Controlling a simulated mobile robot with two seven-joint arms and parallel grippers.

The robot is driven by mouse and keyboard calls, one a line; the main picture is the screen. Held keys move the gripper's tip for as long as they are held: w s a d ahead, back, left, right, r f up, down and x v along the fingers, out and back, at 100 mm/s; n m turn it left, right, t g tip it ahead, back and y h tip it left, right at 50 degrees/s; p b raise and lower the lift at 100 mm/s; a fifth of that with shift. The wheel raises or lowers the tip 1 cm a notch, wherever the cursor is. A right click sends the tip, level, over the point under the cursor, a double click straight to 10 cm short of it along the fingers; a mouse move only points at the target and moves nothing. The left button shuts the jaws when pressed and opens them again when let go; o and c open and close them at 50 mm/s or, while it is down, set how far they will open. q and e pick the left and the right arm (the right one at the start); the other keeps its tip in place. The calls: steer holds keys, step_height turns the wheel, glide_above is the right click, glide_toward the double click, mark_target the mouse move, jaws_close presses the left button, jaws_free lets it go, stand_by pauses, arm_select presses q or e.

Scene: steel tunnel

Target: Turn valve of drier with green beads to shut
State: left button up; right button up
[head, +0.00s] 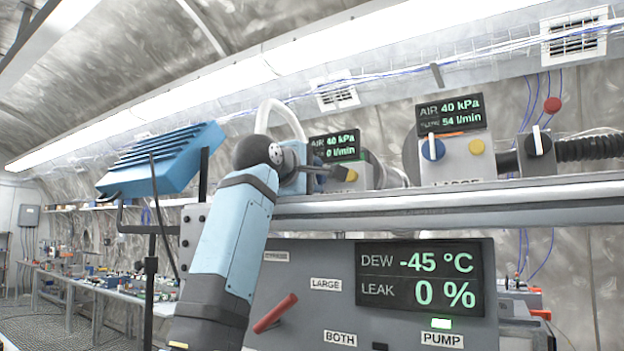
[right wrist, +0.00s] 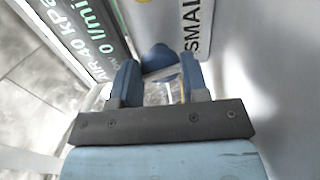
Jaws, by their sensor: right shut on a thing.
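My right gripper (head: 322,180) reaches a small control box above the rail, beside a display reading 40 kPa and 0 l/min (head: 335,147). In the right wrist view its fingers (right wrist: 160,84) are shut on a blue valve knob (right wrist: 158,57), next to a label starting "SMAL" (right wrist: 197,28). The knob is mostly hidden by the gripper in the head view. A second box marked LARGE has a blue knob (head: 432,149) with a white pointer upright, under a display reading 40 kPa and 54 l/min (head: 450,113). No green beads are visible. My left gripper is not in view.
A steel rail (head: 450,203) runs below the boxes. Under it, a grey panel (head: 320,260) has a red lever (head: 275,313) and a dew display (head: 420,279). A blue ribbed unit (head: 165,165) stands left of my arm. A black knob (head: 538,141) is far right.

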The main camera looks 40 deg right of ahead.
steer(key=shift+m, duration=0.6)
steer(key=o, duration=0.9)
steer(key=shift+o, duration=0.2)
steer(key=b+v, duration=0.3)
steer(key=v, duration=1)
steer(key=shift+f, duration=0.1)
steer(key=shift+s+a, duration=0.15)
steer(key=shift+a, duration=0.25)
